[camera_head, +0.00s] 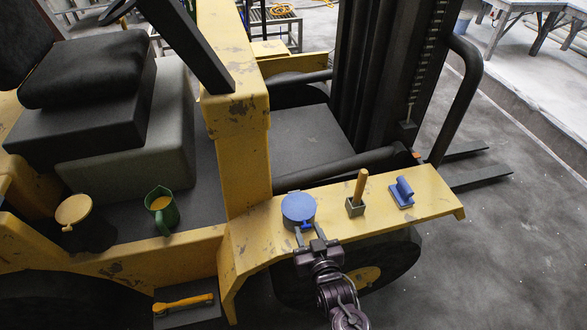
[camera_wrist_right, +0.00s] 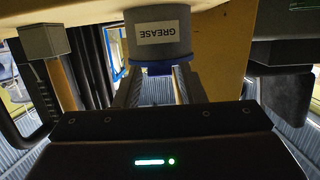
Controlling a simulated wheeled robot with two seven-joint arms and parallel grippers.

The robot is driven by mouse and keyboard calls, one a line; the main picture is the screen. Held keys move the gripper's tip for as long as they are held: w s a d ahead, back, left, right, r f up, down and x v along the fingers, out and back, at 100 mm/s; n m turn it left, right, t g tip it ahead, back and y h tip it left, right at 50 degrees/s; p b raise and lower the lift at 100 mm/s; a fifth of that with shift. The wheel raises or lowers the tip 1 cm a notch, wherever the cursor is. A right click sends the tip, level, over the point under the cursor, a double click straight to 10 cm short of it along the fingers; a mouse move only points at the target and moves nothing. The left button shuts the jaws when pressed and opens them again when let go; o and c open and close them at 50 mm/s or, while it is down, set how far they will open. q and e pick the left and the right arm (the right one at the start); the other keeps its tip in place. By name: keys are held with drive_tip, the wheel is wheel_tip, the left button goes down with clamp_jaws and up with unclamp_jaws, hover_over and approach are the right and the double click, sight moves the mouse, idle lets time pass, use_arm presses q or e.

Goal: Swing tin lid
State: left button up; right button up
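A grey tin with a blue lid (camera_head: 298,207) stands upright on the yellow fender of a forklift, and the lid covers its top. A small blue tab on the lid points towards my right gripper (camera_head: 307,230). In the right wrist view the tin (camera_wrist_right: 160,35) appears upside down, with a white label reading GREASE. The right gripper (camera_wrist_right: 158,85) is open. Its two fingers stand apart on either side of the blue tab (camera_wrist_right: 159,69), close to the tin. My left gripper is not in view.
Right of the tin on the fender (camera_head: 430,190) stand a wooden-handled tool (camera_head: 359,188) and a blue-handled block (camera_head: 403,191). A green jug (camera_head: 162,209) and a round yellow-topped thing (camera_head: 74,210) stand left. A yellow-handled tool (camera_head: 184,304) lies lower left.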

drive_tip(key=shift+w+a, duration=0.1)
drive_tip(key=shift+w, duration=0.2)
drive_tip(key=shift+c, duration=0.6)
drive_tip(key=c, duration=0.4)
drive_tip(key=r+p, duration=0.3)
drive_tip(key=shift+w+r, duration=0.15)
drive_tip(key=shift+w, duration=0.05)
use_arm(q)
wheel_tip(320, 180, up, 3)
drive_tip(key=shift+p, duration=0.4)
use_arm(e)
drive_tip(key=shift+w+a+r, duration=0.1)
drive_tip(key=shift+r, duration=0.05)
drive_tip(key=shift+c, duration=0.2)
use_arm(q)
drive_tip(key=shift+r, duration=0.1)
use_arm(e)
drive_tip(key=shift+r, duration=0.15)
drive_tip(key=shift+w+r+p, duration=0.25)
drive_tip(key=shift+r+p, duration=0.3)
drive_tip(key=shift+r, duration=0.05)
drive_tip(key=shift+w+a+r+p, duration=0.1)
drive_tip(key=shift+w+r+p, duration=0.15)
drive_tip(key=shift+r+p, duration=0.15)
drive_tip(key=shift+w+a+r+p, duration=0.1)
drive_tip(key=shift+w+r+p, duration=0.15)
drive_tip(key=shift+r, duration=0.25)
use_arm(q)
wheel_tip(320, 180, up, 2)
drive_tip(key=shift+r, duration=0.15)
